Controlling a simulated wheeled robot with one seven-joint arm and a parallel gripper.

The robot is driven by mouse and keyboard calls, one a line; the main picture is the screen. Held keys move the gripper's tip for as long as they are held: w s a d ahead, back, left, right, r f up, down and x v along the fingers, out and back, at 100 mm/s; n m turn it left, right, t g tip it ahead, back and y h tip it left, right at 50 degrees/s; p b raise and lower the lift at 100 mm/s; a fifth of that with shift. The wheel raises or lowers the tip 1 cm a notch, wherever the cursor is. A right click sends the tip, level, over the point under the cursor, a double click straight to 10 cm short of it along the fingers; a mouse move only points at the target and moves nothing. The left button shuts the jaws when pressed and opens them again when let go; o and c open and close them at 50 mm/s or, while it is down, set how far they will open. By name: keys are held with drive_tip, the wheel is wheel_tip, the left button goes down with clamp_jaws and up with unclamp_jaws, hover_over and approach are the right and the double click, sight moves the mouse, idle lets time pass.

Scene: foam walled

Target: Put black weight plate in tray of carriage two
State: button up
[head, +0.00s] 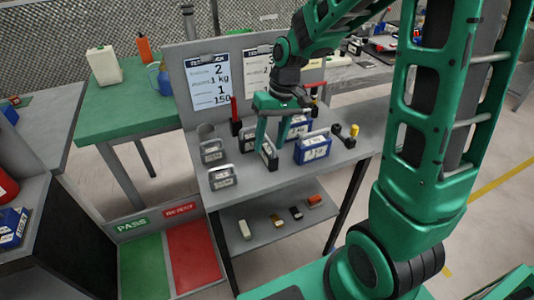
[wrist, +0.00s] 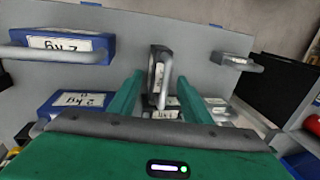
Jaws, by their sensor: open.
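My gripper (head: 271,146) is open, pointing down over the grey bench. A dark block with a pale handle and label (head: 268,155) stands on the bench below and between its fingers. In the wrist view, my gripper (wrist: 158,88) has this block (wrist: 156,72) between the open fingertips, with no visible grip on it. Another dark handled block (head: 247,141) stands just behind it, partly hidden by a finger. Which thing is the black weight plate is not clear. I cannot identify carriage two or its tray in these views.
Blue 2 kg blocks (head: 313,148) stand right of my gripper, and grey handled blocks (head: 222,178) stand left. A yellow-and-black piece (head: 346,134) lies at the right. Small coloured blocks rest on the lower shelf (head: 262,236). An upright panel (head: 183,66) backs the bench.

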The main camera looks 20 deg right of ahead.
clamp_jaws()
idle(1.4)
